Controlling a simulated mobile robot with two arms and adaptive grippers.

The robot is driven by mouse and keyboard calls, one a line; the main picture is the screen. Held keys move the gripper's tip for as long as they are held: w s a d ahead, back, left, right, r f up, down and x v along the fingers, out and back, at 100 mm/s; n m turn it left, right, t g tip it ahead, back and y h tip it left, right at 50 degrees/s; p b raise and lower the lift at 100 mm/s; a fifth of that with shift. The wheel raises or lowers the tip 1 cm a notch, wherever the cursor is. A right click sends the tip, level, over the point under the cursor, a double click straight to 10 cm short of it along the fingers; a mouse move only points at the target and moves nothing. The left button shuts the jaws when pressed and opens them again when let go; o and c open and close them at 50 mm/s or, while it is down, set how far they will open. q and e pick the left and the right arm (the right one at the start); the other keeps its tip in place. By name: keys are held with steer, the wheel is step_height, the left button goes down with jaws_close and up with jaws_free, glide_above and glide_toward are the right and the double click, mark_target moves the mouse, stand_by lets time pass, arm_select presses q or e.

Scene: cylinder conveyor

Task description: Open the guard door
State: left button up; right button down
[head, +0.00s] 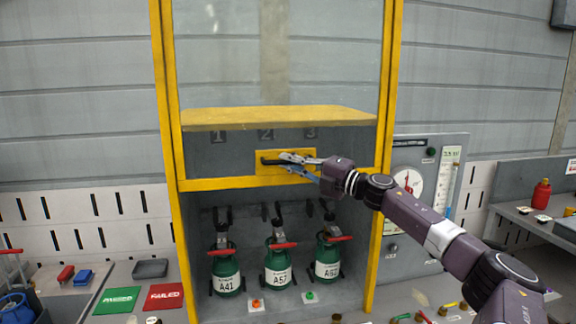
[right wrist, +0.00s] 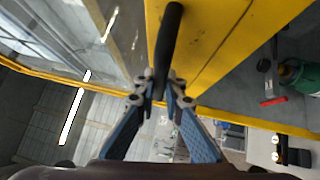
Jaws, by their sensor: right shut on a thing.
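The guard door (head: 225,184) is a clear pane with a yellow lower rail, set in a tall yellow frame (head: 165,140). Its lower rail stands above the green cylinders, and the space below it is uncovered. A black bar handle (head: 269,161) sits on a yellow plate on the door. My right gripper (head: 290,162) is shut on the handle, reaching in from the right. In the right wrist view the black handle (right wrist: 168,45) runs between the fingertips (right wrist: 160,85). My left gripper is not in view.
Green cylinders A41 (head: 228,272), A57 (head: 278,268) and A62 (head: 328,262) stand upright below the door. A green mat (head: 118,300) and a red FAILED mat (head: 164,297) lie at the left. A gauge panel (head: 408,185) stands at the right.

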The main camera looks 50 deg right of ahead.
steer(key=c, duration=2)
jaws_free()
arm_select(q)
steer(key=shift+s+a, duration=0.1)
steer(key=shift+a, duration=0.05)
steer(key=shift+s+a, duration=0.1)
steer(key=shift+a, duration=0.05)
arm_select(e)
steer(key=shift+s+f, duration=0.15)
steer(key=shift+s+d+f, duration=0.1)
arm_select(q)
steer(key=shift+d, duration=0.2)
arm_select(e)
steer(key=shift+r+v, duration=0.1)
steer(key=shift+v, duration=1.65)
steer(key=shift+r+v, duration=0.15)
steer(key=shift+v, duration=1.55)
